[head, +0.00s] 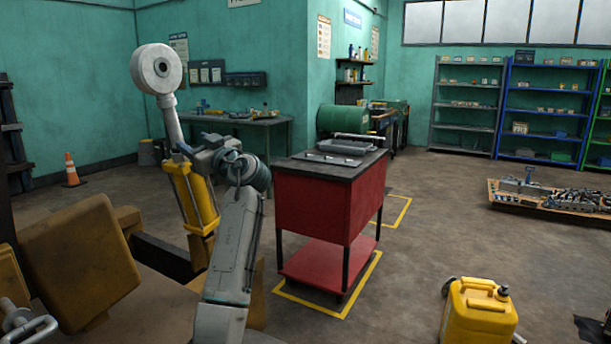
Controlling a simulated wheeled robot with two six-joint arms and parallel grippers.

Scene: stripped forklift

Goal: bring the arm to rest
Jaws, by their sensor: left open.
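My left gripper (190,148) is left of the picture's middle, at the end of my grey arm, which rises from the bottom edge. Its jaws are open, and I see nothing held between them. It overlaps the top of a yellow-framed column (205,215) in the picture; I cannot tell whether they touch. A pale round disc (156,69) on a stem stands above it. My right gripper is not in view.
A worn yellow-brown seat (80,262) is at left. A red cart (320,205) with a tray stands behind my arm. A yellow canister (478,312) is at lower right, and a pallet of parts (555,198) lies farther right. Floor between them is clear.

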